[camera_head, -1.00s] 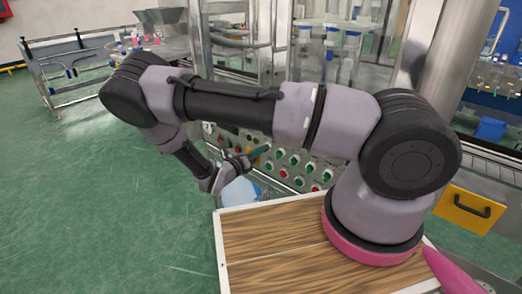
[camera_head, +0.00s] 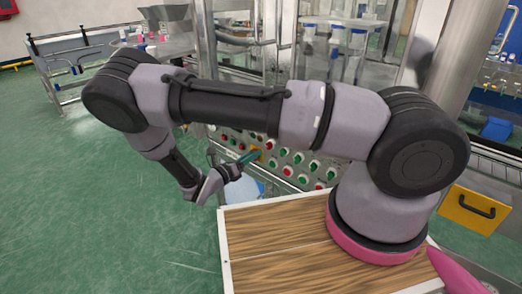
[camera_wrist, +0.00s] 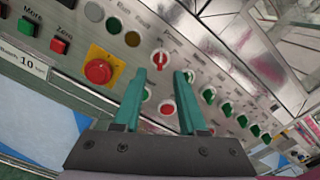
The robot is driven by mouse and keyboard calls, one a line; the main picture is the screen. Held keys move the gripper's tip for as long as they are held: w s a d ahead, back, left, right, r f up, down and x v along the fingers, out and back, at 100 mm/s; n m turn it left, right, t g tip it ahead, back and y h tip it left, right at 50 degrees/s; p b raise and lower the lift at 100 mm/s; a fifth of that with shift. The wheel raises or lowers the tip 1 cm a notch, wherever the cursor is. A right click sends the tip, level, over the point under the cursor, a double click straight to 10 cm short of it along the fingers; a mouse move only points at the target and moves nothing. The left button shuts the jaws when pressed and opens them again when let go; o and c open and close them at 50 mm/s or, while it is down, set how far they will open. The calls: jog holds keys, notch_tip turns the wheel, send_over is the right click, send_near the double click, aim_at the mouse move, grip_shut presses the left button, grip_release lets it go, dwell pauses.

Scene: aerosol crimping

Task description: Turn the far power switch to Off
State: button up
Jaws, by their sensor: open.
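The control panel (camera_wrist: 215,120) carries rows of red and green turning switches. A red switch (camera_wrist: 160,58) with a pale pointer mark shows between my fingertips in the wrist view, and another red switch (camera_wrist: 167,108) lies below it. A row of green switches (camera_wrist: 209,95) runs off to the lower right.
A red emergency button (camera_wrist: 99,71) on a yellow plate sits just left of my fingers. Green floor (camera_head: 100,220) is clear left of the panel.

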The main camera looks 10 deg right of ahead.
jog(key=v, duration=0.4)
jog(key=s+d+r+m+g+y, duration=0.2)
jog(key=d+r+m+g+y, duration=0.15)
jog(key=r+m, duration=0.4)
jog(key=s+d+r+m+g+y, duration=0.1)
jog(key=d+r+m+g+y, duration=0.25)
jog(key=r+m, duration=0.45)
jog(key=s+d+r+m+g+y, duration=0.25)
jog(key=r+m+g, duration=0.3)
jog(key=r, duration=0.35)
jog(key=s+d+r+m+t+y, duration=0.2)
jog(key=s+r+m+t+y, duration=0.1)
jog(key=r+m, duration=0.4)
jog(key=s+d+r+m+t+y, duration=0.3)
jog(key=s+r+m+t, duration=0.3)
jog(key=r, duration=0.7)
jog(key=shift+s+d+r+m+y, duration=0.15)
jog(key=shift+s+r+m+y, duration=0.2)
jog(key=shift+s+m+y, duration=0.35)
jog(key=shift+s, duration=0.2)
